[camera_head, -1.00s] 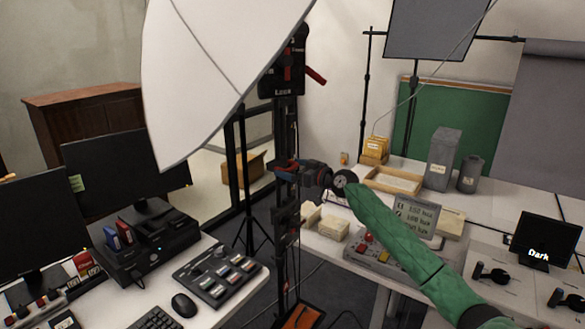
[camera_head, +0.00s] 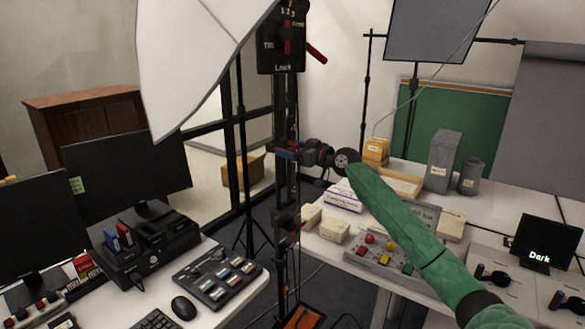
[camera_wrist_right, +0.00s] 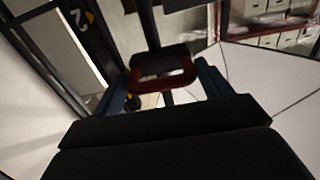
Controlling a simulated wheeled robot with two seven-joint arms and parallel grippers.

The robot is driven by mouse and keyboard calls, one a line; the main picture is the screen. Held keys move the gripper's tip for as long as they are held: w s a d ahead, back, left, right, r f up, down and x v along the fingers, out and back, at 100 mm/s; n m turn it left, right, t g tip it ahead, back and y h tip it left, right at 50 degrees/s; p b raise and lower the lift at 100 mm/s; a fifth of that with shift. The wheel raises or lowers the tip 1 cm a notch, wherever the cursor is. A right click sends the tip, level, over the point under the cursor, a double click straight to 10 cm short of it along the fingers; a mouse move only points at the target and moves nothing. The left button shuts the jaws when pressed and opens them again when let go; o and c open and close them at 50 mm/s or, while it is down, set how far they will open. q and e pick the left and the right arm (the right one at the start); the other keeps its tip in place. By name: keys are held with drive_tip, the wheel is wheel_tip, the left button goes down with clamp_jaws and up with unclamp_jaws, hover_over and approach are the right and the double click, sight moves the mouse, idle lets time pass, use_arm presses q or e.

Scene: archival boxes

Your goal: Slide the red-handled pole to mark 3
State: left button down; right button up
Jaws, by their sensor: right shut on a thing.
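The black pole (camera_head: 291,180) stands upright in the middle of the head view. My right gripper (camera_head: 286,150) reaches in from the right and is shut at the pole, below the panel. In the wrist view the red handle (camera_wrist_right: 165,80) lies between the gripper's blue fingers. I cannot tell which mark the pole stands at. My left gripper is not in view.
A white umbrella (camera_head: 185,60) spreads left of the panel, its top cut off. A red lever (camera_head: 316,52) sticks out right of the panel. Desks with monitors (camera_head: 125,165) and a button box (camera_head: 380,255) flank the pole. A dark screen (camera_head: 545,240) reads "Dark".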

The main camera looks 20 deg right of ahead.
sight(279, 134)
wheel_tip(279, 134, up, 4)
drive_tip(key=shift+d+r, duration=0.1)
drive_tip(key=shift+r, duration=0.45)
drive_tip(key=o, duration=1.3)
drive_tip(key=shift+f, duration=0.15)
